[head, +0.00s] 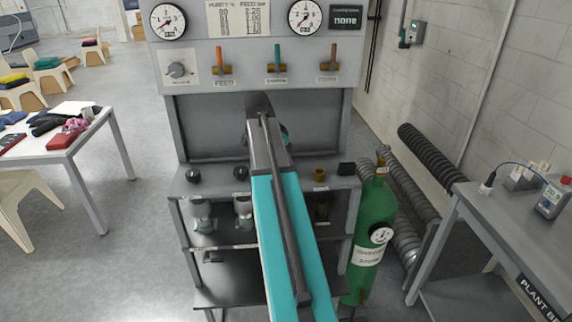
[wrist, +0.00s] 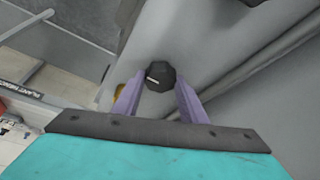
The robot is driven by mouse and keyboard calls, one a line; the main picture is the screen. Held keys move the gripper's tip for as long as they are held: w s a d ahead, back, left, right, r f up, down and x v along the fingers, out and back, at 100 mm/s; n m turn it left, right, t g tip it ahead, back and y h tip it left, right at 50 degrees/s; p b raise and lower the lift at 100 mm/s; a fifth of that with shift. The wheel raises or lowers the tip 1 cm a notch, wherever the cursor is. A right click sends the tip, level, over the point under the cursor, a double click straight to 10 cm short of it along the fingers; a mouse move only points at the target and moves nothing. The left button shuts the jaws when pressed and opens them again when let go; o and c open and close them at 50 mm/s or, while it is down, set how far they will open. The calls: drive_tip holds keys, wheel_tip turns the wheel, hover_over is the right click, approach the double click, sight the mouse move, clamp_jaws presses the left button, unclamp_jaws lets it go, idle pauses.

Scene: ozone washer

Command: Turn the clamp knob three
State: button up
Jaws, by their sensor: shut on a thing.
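In the wrist view, a black, many-sided knob (wrist: 160,73) with a short white mark sits between the two purple fingers of my gripper (wrist: 159,88). The fingers are shut on its sides. In the head view my teal arm covers the gripper and the held knob. Two black knobs, one at the left (head: 193,175) and one nearer the middle (head: 241,173), stand on the panel's front ledge (head: 217,187), left of my arm. No number is readable on the held knob.
Above the ledge are orange (head: 219,55), green (head: 277,55) and brown (head: 333,55) levers and two gauges. Right of my arm, the ledge holds a brass fitting (head: 320,174) and a black block (head: 346,168). A green cylinder (head: 376,215) stands close at the right.

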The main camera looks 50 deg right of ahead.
drive_tip(key=o, duration=1.1)
drive_tip(key=shift+c, duration=0.2)
drive_tip(key=b+v, duration=0.3)
drive_tip(key=v, duration=1)
drive_tip(key=shift+a+r, duration=0.2)
drive_tip(key=shift+r, duration=0.15)
drive_tip(key=shift+f, duration=0.1)
